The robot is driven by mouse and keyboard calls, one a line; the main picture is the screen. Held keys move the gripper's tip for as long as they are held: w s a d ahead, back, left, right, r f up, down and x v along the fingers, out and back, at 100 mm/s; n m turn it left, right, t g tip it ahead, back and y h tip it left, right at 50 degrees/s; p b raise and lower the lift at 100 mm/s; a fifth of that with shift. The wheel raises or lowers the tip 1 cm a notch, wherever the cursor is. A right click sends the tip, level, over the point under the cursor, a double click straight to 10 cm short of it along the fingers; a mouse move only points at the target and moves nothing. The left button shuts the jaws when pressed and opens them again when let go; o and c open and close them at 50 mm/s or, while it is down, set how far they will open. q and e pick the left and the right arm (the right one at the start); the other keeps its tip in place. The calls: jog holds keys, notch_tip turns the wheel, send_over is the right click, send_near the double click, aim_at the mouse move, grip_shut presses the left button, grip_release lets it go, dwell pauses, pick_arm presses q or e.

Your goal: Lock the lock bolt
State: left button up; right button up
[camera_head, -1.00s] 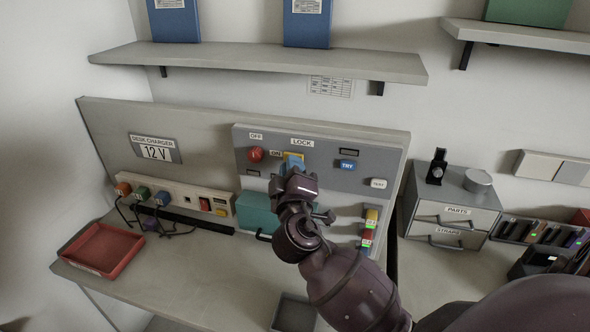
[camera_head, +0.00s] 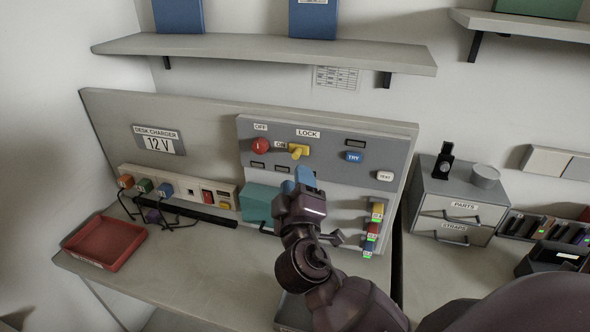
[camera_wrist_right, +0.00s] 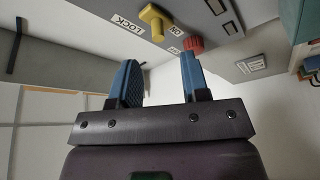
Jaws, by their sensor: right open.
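The yellow lock bolt (camera_head: 298,151) sits under the LOCK label on the grey panel (camera_head: 345,172), right of a red knob (camera_head: 260,146) labelled OFF. It also shows in the right wrist view (camera_wrist_right: 156,18), beyond the fingers. My right gripper (camera_head: 305,176) is below the bolt in the head view, apart from it. Its two blue fingers (camera_wrist_right: 160,80) are spread with nothing between them. My left gripper is in neither view.
A blue TRY button (camera_head: 353,156) and a white TEST button (camera_head: 385,176) are on the panel's right side. A teal box (camera_head: 258,202) stands below the panel at the left. A red tray (camera_head: 104,243) lies on the bench. A shelf (camera_head: 260,50) hangs above.

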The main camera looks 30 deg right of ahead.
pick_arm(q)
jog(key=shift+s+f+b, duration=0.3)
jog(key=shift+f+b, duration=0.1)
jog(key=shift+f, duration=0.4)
pick_arm(e)
jog(key=v, duration=0.4)
jog(key=shift+s+a+f, duration=0.1)
jog(key=shift+s+a, duration=0.05)
jog(key=shift+s, duration=0.05)
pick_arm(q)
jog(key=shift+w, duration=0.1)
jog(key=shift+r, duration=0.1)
